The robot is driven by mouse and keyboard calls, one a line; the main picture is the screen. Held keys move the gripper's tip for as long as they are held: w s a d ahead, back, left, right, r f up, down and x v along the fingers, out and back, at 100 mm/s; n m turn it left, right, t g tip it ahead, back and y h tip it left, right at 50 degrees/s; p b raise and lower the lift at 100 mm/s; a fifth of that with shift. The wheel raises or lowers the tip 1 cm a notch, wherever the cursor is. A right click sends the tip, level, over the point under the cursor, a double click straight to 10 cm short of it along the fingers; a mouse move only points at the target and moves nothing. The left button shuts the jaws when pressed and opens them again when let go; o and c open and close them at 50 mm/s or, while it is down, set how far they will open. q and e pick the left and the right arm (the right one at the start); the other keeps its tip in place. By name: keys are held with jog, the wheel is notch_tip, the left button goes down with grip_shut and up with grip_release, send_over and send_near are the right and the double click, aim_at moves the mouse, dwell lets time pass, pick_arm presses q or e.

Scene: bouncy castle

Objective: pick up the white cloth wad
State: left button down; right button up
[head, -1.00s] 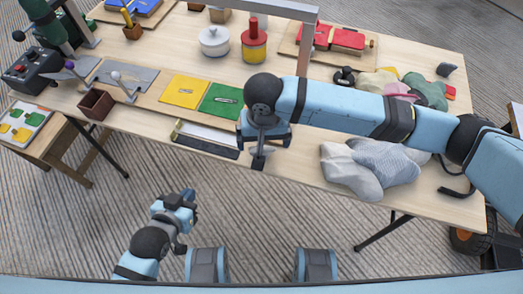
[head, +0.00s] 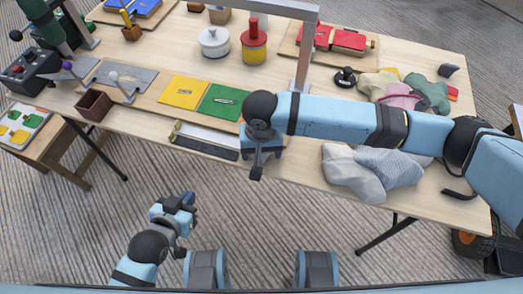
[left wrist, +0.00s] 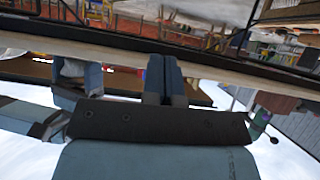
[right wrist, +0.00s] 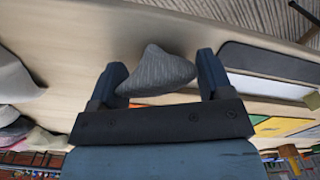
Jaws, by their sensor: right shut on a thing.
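In the head view the right gripper (head: 257,170) hangs at the table's front edge, by the ruler-like strip; the wad is hidden there behind the hand. My left gripper (head: 188,203) is low in front of the table, away from the cloths. In the left wrist view the left gripper's fingers (left wrist: 164,72) are pressed together with nothing between them.
A heap of white and grey cloths (head: 350,172) lies at the table's front right, below my right forearm. Yellow (head: 184,91) and green (head: 223,102) panels lie left of the hand. A grey metal post (head: 303,65) stands behind the forearm. Coloured cloths (head: 428,92) lie further back.

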pick_arm(q)
jog(key=shift+f, duration=0.2)
pick_arm(e)
notch_tip(320, 180, up, 19)
jog(key=p, duration=0.4)
pick_arm(q)
jog(key=shift+s+a+r+g, duration=0.1)
jog(key=shift+r+g, duration=0.05)
jog(key=shift+r, duration=0.25)
jog(key=shift+s+a+r+g, duration=0.1)
jog(key=shift+r+g, duration=0.05)
jog(key=shift+r, duration=0.25)
pick_arm(e)
jog(key=shift+r, duration=0.5)
